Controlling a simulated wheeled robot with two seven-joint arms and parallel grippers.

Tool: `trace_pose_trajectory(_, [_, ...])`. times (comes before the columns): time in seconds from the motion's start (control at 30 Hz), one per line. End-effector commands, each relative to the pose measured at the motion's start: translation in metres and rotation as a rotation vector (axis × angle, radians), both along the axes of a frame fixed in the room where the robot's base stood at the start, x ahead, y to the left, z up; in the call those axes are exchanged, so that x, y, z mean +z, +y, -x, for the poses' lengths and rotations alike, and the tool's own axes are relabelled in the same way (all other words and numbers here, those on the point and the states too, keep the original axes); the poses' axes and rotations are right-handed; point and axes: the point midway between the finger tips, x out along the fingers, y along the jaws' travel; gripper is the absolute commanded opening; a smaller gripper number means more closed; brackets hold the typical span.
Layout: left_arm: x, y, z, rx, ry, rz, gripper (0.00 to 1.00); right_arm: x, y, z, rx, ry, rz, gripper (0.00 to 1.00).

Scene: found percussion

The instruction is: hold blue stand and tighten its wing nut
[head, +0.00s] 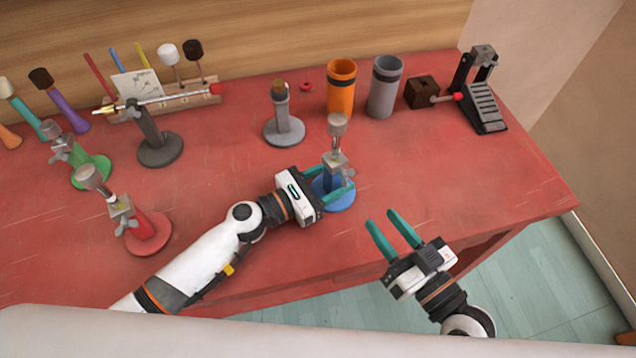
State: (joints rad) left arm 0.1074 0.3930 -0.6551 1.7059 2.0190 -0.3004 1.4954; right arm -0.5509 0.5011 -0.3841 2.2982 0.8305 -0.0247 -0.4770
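The blue stand (341,200) stands upright near the front of the red table, with a grey clamp block and a silver cylinder at its top. Its wing nut (348,173) appears as a small grey part by the block, partly hard to make out. My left gripper (338,178) reaches in from the left with its green fingers on either side of the stand's post. The fingers look spread and hide part of the post; contact is not clear.
Red (150,236), green (95,172) and dark grey (160,152) stands are at left. A grey stand (284,131), orange cup (340,88), grey cup (384,88), brown block (422,92) and pedal (483,105) are behind. The table's right side (500,175) is clear.

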Motion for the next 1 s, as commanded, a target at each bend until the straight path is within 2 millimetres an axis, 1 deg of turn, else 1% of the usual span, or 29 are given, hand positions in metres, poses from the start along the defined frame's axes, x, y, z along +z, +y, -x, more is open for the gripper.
trace_pose_trajectory(0.3, [-0.0002,-0.0024,-0.0016,0.0,0.001,-0.001,0.55,0.0,0.0,0.0,0.0,0.0,0.0,0.36])
trace_pose_trajectory(0.37, [-0.0002,-0.0023,-0.0015,0.0,0.0,0.0,0.46,0.0,0.0,0.0,0.0,0.0,0.0,0.36])
trace_pose_trajectory(0.6, [-0.0002,-0.0022,-0.0014,0.0,0.001,-0.001,0.07,0.0,0.0,0.0,0.0,0.0,0.0,0.36])
trace_pose_trajectory(0.63, [-0.0001,-0.0022,-0.0014,0.0,0.0,0.0,0.02,0.0,0.0,0.0,0.0,0.0,0.0,0.36])
trace_pose_trajectory(0.67, [-0.0002,-0.0022,-0.0014,0.0,0.001,-0.001,0.0,0.0,0.0,0.0,0.0,0.0,0.0,0.36])
trace_pose_trajectory(1.0, [-0.0002,-0.002,-0.0014,0.0,0.001,-0.001,0.0,0.0,0.0,0.0,0.0,0.0,0.0,0.36])
